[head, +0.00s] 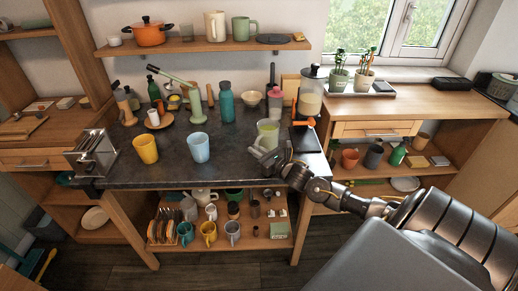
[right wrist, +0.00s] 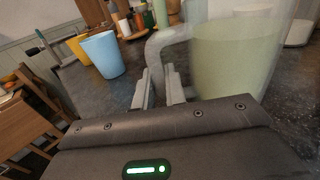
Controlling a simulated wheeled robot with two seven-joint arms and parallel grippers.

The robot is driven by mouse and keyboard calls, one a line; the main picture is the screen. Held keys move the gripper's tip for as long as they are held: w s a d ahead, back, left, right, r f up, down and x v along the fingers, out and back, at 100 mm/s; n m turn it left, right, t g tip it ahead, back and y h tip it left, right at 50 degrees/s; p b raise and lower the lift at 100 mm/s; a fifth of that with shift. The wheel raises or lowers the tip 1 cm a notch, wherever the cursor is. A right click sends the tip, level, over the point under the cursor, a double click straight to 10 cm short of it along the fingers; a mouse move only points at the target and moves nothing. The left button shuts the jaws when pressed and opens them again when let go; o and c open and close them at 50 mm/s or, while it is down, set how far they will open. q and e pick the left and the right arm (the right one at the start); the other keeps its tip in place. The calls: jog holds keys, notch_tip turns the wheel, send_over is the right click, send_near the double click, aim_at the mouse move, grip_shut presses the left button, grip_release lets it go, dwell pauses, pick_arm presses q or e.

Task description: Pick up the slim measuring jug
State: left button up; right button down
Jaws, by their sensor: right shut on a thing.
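The slim measuring jug (head: 268,133) is a pale green, see-through vessel. It is upright at the right front part of the dark countertop. In the right wrist view the jug (right wrist: 235,60) fills the upper right, with its handle (right wrist: 160,45) toward the left. My right gripper (head: 262,153) is at the near side of the jug. In the wrist view its fingers (right wrist: 160,88) are shut on the handle. I cannot tell whether the jug's base touches the counter. My left gripper is not in view.
A yellow cup (head: 145,149) and a light blue cup (head: 199,147) stand left of the jug. A metal toaster (head: 92,155) is at the left edge. The front middle counter is clear.

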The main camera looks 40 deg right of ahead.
aim_at(257, 144)
jog(key=shift+r, duration=0.2)
jog(key=shift+r, duration=1.3)
jog(key=shift+s+a+r, duration=0.1)
jog(key=shift+a+r, duration=0.05)
jog(key=shift+r, duration=0.15)
jog(key=s+a+r+b, duration=0.3)
jog(key=s+a+r, duration=0.4)
jog(key=a+r, duration=0.2)
jog(key=shift+a+r, duration=0.2)
jog(key=shift+a, duration=1)
jog(key=shift+s, duration=0.1)
jog(key=shift+r, duration=0.1)
